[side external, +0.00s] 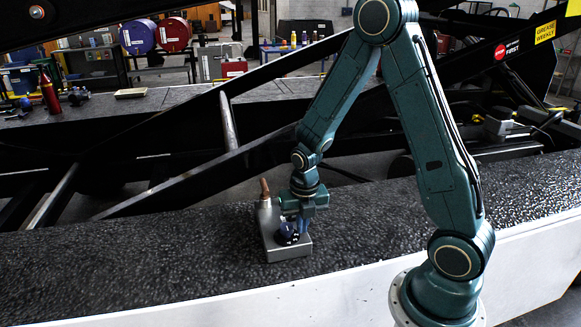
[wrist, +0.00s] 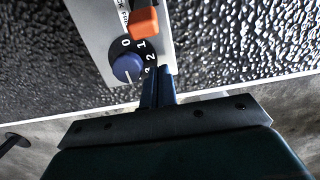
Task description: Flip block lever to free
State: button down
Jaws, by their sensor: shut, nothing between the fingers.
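A grey metal block (side external: 290,254) sits on the dark textured belt. Its orange-brown lever (side external: 265,188) stands up from a grey post at the block's far left; it also shows in the wrist view (wrist: 144,22). Beside the lever is partly cut-off lettering. A blue knob (wrist: 127,68) sits on a black numbered dial, left of my fingertips in the wrist view. My gripper (wrist: 158,72) is shut and empty, over the block's near edge and the dial's 2 and 3, apart from the lever. In the side view my gripper (side external: 303,224) partly hides the block and knob.
The dark belt (side external: 150,255) is clear on both sides of the block. A white side panel (side external: 230,308) runs along its near edge. Black diagonal beams (side external: 190,183) stand behind the belt. A red bottle (side external: 48,92) and other items stand on a surface farther back.

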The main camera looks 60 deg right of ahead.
jog(key=shift+w+d+r, duration=0.45)
jog(key=shift+w+d, duration=0.2)
jog(key=shift+w+d+r, duration=0.45)
jog(key=shift+w+d, duration=0.15)
jog(key=shift+w+d+r+g+y, duration=0.25)
jog(key=shift+w+d+g+y, duration=0.05)
jog(key=shift+y, duration=0.1)
jog(key=shift+w+d+r+g+y, duration=0.2)
jog(key=shift+w+d+g+y, duration=0.15)
jog(key=shift+g+y, duration=0.25)
jog(key=shift+w+d+r+g+y, duration=0.1)
jog(key=shift+w+d+g+y, duration=0.1)
jog(key=shift+g+y, duration=0.4)
jog(key=shift+w+d+r+g+y, duration=0.1)
jog(key=shift+w+d+g+y, duration=0.05)
jog(key=shift+g+y, duration=0.45)
jog(key=shift+w+d+g+y, duration=0.3)
jog(key=shift+d+g+y, duration=0.05)
jog(key=shift+g+y, duration=0.15)
jog(key=shift+w+d, duration=0.45)
jog(key=shift+w, duration=0.05)
jog(key=shift+r, duration=0.25)
